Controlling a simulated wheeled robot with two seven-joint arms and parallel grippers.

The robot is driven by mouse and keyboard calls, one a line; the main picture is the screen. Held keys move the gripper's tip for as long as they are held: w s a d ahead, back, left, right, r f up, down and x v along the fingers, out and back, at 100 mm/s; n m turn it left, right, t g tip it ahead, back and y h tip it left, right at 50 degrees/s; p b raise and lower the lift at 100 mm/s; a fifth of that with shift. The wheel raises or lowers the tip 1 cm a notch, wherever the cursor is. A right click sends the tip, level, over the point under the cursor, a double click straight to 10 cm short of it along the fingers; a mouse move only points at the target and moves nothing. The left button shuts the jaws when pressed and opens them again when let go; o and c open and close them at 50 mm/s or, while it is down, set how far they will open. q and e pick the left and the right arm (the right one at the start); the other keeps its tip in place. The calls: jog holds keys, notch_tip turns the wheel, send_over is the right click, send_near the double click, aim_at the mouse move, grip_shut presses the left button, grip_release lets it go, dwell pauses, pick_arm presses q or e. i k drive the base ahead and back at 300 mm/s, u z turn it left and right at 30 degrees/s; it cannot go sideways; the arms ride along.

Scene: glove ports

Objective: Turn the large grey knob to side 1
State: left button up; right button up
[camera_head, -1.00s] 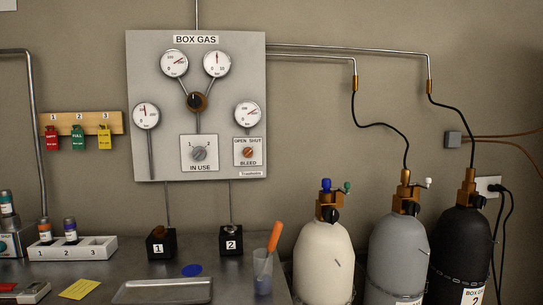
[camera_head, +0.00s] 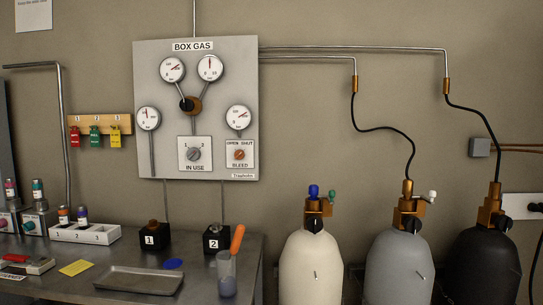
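The large grey knob (camera_head: 194,154) sits on a white plate marked IN USE, low in the middle of the grey BOX GAS panel (camera_head: 247,108). The plate carries a 1 at its upper left and a 2 at its upper right. The knob is small in the picture, and I cannot tell for sure which number its pointer faces. Neither of my grippers shows in the head view.
An orange BLEED knob (camera_head: 239,155) is right of the grey knob; a brown and black regulator (camera_head: 191,105) is above. Below, the bench (camera_head: 252,258) holds a metal tray (camera_head: 140,281) and a cup (camera_head: 227,275). Gas cylinders, including a cream one (camera_head: 312,262), stand at the right.

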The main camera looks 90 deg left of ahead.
aim_at(193, 154)
jog(key=u, duration=2.6)
